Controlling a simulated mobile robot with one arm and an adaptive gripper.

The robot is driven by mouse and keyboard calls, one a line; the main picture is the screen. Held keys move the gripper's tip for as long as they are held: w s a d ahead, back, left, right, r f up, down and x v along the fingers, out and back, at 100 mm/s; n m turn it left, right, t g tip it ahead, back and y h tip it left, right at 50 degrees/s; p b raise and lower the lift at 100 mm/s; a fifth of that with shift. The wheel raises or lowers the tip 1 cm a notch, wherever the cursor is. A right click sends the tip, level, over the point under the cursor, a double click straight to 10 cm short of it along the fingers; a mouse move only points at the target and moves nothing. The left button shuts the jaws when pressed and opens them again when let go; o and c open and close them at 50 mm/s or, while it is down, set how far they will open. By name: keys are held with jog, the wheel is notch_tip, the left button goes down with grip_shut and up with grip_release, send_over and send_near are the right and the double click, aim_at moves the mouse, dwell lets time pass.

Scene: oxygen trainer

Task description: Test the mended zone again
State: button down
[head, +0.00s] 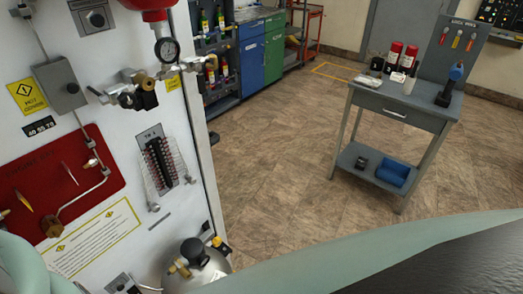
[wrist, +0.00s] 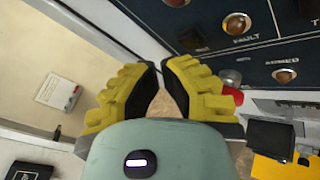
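In the wrist view a dark control panel (wrist: 215,14) fills the upper right, with an amber round button or lamp (wrist: 236,24) above the word FAULT and another (wrist: 284,75) near the word ARMED. My gripper (wrist: 160,68) has yellow ridged fingers; their tips nearly meet below the panel's left edge, with nothing seen between them. A red knob or lamp (wrist: 231,78) shows just right of the right finger, partly hidden. In the head view my gripper is not visible. I cannot tell which part is the mended zone.
In the head view a white wall unit (head: 110,80) with a gauge (head: 167,50), a red panel (head: 60,185) and a cylinder (head: 200,270) stands at left. A grey cart (head: 420,118) holds bottles and tools at right. Brown floor (head: 275,150) between them is clear.

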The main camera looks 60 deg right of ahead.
jog(key=shift+w, duration=0.45)
jog(key=shift+w+d+b, duration=0.1)
jog(key=shift+w+b, duration=0.3)
dwell(0.8)
jog(key=shift+s, duration=0.85)
jog(key=s, duration=0.5)
jog(key=shift+a, duration=0.3)
